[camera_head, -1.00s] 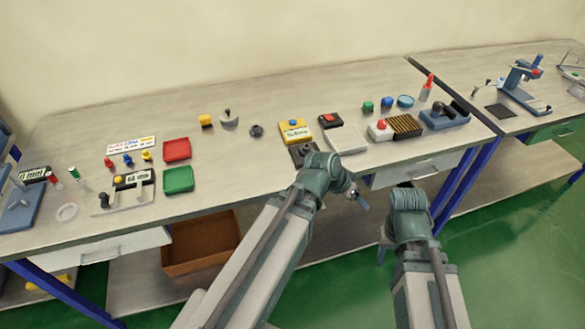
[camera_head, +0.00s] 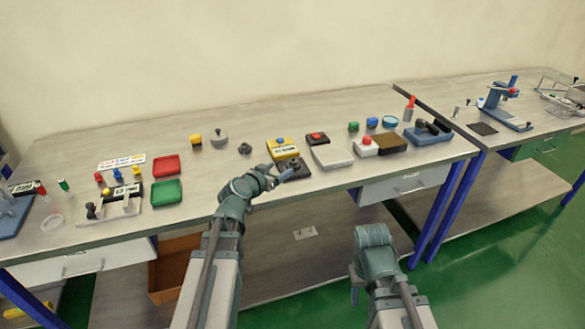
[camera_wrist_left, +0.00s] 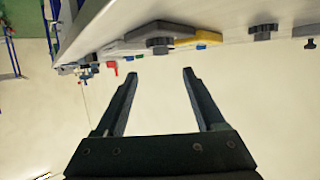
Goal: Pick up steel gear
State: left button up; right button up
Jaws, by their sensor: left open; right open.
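A dark grey gear (camera_head: 245,148) lies alone on the table. A second dark gear-like part (camera_head: 293,161) sits on a dark plate in front of a yellow box; I cannot tell which of the two is the steel gear. In the left wrist view, one dark gear (camera_wrist_left: 159,45) shows on the grey plate and another (camera_wrist_left: 263,31) lies apart on the tabletop. My left gripper (camera_head: 281,173) is open and empty, close to the dark plate; its spread fingers (camera_wrist_left: 160,73) also show in the left wrist view. My right gripper (camera_head: 356,285) hangs low in front of the table, mostly hidden by its wrist.
The yellow box (camera_head: 283,148) with a blue button stands behind the dark plate. A white box (camera_head: 331,156) is to its right. Red (camera_head: 166,166) and green (camera_head: 167,193) trays lie at the left.

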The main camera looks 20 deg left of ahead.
aim_at(292, 162)
pick_arm(q)
jog(key=b+x, duration=0.1)
jog(key=x, duration=0.4)
jog(key=shift+w, duration=0.1)
jog(key=b+x, duration=0.2)
jog(key=x, duration=0.3)
jog(key=shift+w+f, duration=0.1)
jog(key=shift+w, duration=0.05)
jog(key=shift+c, duration=0.4)
grip_shut()
